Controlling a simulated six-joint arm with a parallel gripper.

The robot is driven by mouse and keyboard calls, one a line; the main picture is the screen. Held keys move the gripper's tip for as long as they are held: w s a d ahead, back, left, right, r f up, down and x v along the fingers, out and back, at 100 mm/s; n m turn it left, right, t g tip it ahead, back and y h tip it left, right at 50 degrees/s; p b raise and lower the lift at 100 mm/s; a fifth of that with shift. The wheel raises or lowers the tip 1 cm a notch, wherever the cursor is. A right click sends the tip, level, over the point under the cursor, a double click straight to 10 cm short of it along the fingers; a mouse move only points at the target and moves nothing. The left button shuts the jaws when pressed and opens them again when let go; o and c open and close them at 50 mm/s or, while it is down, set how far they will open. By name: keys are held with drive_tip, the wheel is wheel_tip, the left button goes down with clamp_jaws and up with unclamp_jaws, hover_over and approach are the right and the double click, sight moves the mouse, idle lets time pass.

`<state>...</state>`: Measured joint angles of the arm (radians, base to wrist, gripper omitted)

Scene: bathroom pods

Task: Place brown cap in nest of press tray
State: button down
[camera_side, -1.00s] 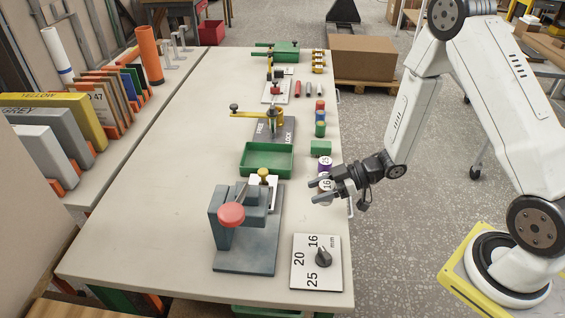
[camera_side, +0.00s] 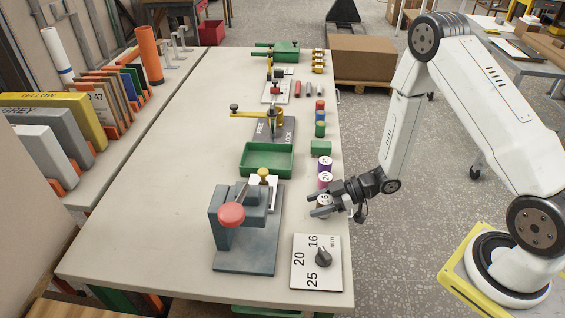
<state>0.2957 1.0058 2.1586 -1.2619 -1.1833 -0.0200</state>
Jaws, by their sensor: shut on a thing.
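My gripper (camera_side: 318,205) is shut on the brown cap (camera_side: 324,201), which shows the number 16 on its end. The cap lies between the two dark fingers, near the table's right edge. I cannot tell how far it is above the tabletop. The grey press (camera_side: 245,215) with a red handle knob (camera_side: 231,214) stands left of my gripper. Behind the press head is a pale press tray (camera_side: 271,190) with a yellow knob (camera_side: 263,173). Its nest is hidden or too small to make out.
Purple cap 25 (camera_side: 325,162) and magenta cap 20 (camera_side: 325,179) stand just behind my gripper. A dial plate (camera_side: 303,277) marked 16, 20 and 25 lies in front. A green bin (camera_side: 266,158) and a yellow-handled fixture (camera_side: 270,118) stand farther back. The table's left side is clear.

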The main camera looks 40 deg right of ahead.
sight(330, 197)
drive_tip(key=shift+f, duration=0.25)
drive_tip(key=shift+c, duration=0.5)
unclamp_jaws()
drive_tip(key=shift+d, duration=0.15)
drive_tip(key=shift+v, duration=2.85)
drive_tip(key=shift+s+d+r, duration=0.3)
drive_tip(key=shift+d+r, duration=0.3)
drive_tip(key=shift+d, duration=0.1)
drive_tip(key=shift+w, duration=0.1)
